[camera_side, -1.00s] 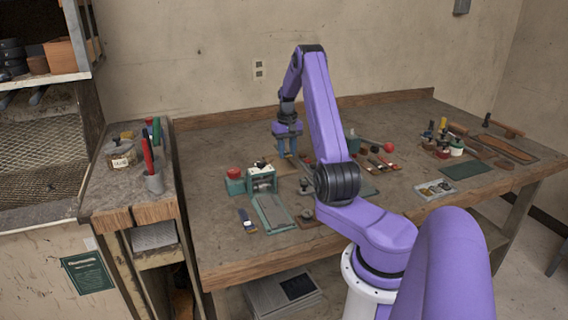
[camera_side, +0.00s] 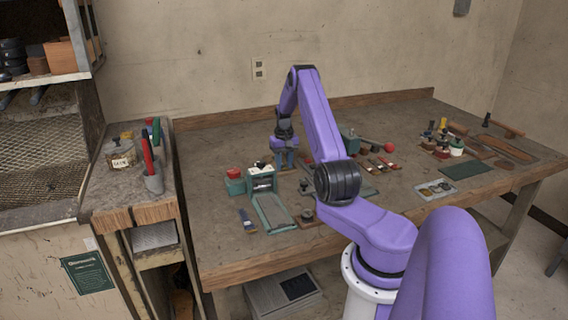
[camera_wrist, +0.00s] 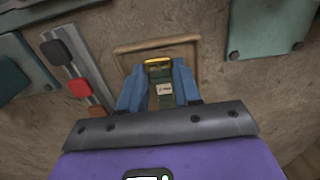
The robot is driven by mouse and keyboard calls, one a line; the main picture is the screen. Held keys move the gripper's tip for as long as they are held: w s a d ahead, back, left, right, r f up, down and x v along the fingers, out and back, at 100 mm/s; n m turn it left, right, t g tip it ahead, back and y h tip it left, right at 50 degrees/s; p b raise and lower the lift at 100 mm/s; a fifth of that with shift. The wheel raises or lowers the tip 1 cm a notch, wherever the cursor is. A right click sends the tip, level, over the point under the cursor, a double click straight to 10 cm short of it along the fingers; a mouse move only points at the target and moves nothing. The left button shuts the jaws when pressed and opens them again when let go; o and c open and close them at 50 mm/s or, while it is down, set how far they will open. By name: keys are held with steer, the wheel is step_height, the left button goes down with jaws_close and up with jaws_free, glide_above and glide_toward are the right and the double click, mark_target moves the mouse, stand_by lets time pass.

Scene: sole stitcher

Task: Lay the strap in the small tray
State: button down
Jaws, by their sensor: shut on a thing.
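My gripper (camera_wrist: 158,78) has blue fingers shut on the strap (camera_wrist: 162,97), a dark olive band with a pale label and a yellow end piece. In the wrist view the strap sits between the fingers, in front of the small tray (camera_wrist: 133,48), which shows a thin wooden rim. The fingers cover the near part of the tray, and I cannot tell whether the strap touches its floor. In the side view my gripper (camera_side: 285,160) points down low over the back of the bench, and the strap and tray are too small or hidden to make out.
A green machine (camera_side: 262,182) and a grey plate in a green frame (camera_side: 272,212) stand in front of my gripper. In the wrist view a strip with black and red blocks (camera_wrist: 78,87) lies left of the tray and a green plate (camera_wrist: 268,25) lies right.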

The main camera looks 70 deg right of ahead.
steer(key=shift+f, duration=0.1)
steer(key=c, duration=0.8)
jaws_free()
